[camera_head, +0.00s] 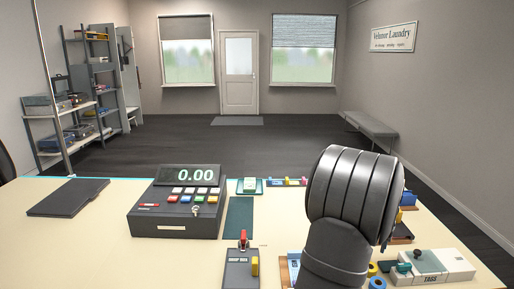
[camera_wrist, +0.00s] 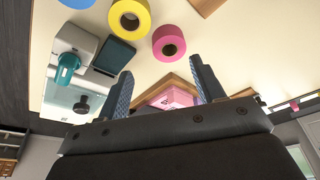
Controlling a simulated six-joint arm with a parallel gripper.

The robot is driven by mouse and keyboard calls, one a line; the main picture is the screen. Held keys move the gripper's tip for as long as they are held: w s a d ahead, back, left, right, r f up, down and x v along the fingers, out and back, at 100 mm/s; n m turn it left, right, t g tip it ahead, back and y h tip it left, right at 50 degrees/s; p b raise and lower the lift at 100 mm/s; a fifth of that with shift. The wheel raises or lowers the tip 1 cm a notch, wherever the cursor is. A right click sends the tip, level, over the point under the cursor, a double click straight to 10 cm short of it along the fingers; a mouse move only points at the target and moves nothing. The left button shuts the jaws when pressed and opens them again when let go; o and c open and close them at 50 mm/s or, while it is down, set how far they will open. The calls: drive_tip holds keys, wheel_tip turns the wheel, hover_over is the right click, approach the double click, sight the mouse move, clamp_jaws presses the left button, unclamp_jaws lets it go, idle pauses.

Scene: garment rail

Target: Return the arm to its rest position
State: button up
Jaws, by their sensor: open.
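My gripper shows in the wrist view (camera_wrist: 160,88), with its two blue-grey fingers apart and nothing between the tips. In the head view my arm's dark ribbed wrist rises over the right part of the counter (camera_head: 90,245) and hides the fingers. Below and beyond the fingers in the wrist view are a pink tape roll (camera_wrist: 169,42) and a yellow tape roll (camera_wrist: 129,17). A pink block in a wooden tray (camera_wrist: 170,97) shows behind the fingers. The gripper appears apart from all of them.
A cash register (camera_head: 180,205) stands mid-counter, with a dark folder (camera_head: 68,197) at left. A small dark box with a red lever (camera_head: 242,268) is at the front. A white tag device (camera_head: 432,266) sits at right. The counter's left part is mostly clear.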

drive_tip(key=s+d+r, duration=0.5)
drive_tip(key=s+r, duration=0.1)
drive_tip(key=s, duration=0.3)
wheel_tip(320, 180, up, 5)
drive_tip(key=w+a+n+y, duration=0.1)
drive_tip(key=w+a+n, duration=0.2)
drive_tip(key=a, duration=0.9)
drive_tip(key=w+a+n, duration=0.3)
drive_tip(key=w+a, duration=0.6)
drive_tip(key=a, duration=0.3)
drive_tip(key=w+a+n+y, duration=0.1)
drive_tip(key=w+a+n, duration=0.2)
drive_tip(key=a, duration=0.9)
drive_tip(key=shift+w+a+n+y, duration=0.2)
drive_tip(key=shift+w+n+y, duration=0.1)
drive_tip(key=shift+w, duration=1.45)
drive_tip(key=shift+r, duration=0.1)
drive_tip(key=s+d+m, duration=0.2)
drive_tip(key=s+d, duration=0.1)
drive_tip(key=d, duration=0.7)
drive_tip(key=s+d+m+h, duration=0.1)
drive_tip(key=s+d+m, duration=0.2)
drive_tip(key=d, duration=0.7)
drive_tip(key=shift+s+d, duration=0.25)
